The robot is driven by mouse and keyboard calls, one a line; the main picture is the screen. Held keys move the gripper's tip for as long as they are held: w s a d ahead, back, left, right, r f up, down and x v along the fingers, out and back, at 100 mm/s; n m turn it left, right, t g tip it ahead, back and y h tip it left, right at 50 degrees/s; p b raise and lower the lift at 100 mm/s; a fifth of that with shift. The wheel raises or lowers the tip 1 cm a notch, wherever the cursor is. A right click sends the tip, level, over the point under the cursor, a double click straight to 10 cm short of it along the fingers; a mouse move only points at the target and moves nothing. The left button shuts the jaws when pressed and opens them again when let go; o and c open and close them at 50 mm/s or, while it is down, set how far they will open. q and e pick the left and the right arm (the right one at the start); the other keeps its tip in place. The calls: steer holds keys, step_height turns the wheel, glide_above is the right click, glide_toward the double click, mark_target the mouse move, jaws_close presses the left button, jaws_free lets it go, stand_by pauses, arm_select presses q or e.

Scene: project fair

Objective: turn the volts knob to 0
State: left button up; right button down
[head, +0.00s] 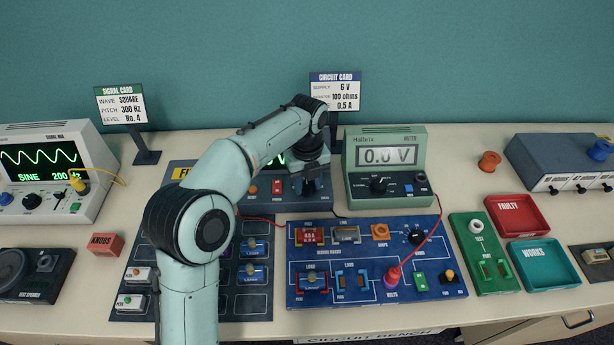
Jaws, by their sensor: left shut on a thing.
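My left gripper (311,184) reaches over the dark unit (290,206) with a green trace screen at the back middle. It points down at that unit's front panel and is shut on a dark knob there. The gripper hides most of the knob, its pointer and its label, so I cannot read its setting. My right gripper is not in view.
The grey-green meter (387,167) reading 0.0 V stands close right of the gripper. The circuit card (336,92) stands behind it. The blue circuit board (440,265) lies in front. Red (517,217) and teal (544,265) trays are at right. A red wire crosses the board.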

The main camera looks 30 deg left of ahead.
mark_target(307, 185)
arm_select(q)
steer(key=n+p, duration=0.1)
steer(key=n, duration=0.1)
steer(key=n+p, duration=0.1)
steer(key=shift+r+n, duration=0.2)
steer(key=shift+n, duration=0.2)
steer(key=n+p, duration=0.1)
steer(key=n, duration=0.2)
steer(key=shift+n+p, duration=0.3)
steer(key=shift+p, duration=0.1)
steer(key=n+p, duration=0.1)
steer(key=n, duration=0.2)
steer(key=shift+f+n, duration=0.1)
steer(key=shift+n, duration=0.2)
steer(key=shift+n+p, duration=0.4)
steer(key=shift+n, duration=1.2)
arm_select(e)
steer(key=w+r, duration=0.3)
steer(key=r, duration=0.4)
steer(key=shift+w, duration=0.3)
arm_select(q)
steer(key=shift+n, duration=0.3)
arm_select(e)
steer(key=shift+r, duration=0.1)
arm_select(q)
steer(key=o, duration=1.1)
steer(key=shift+c, duration=0.2)
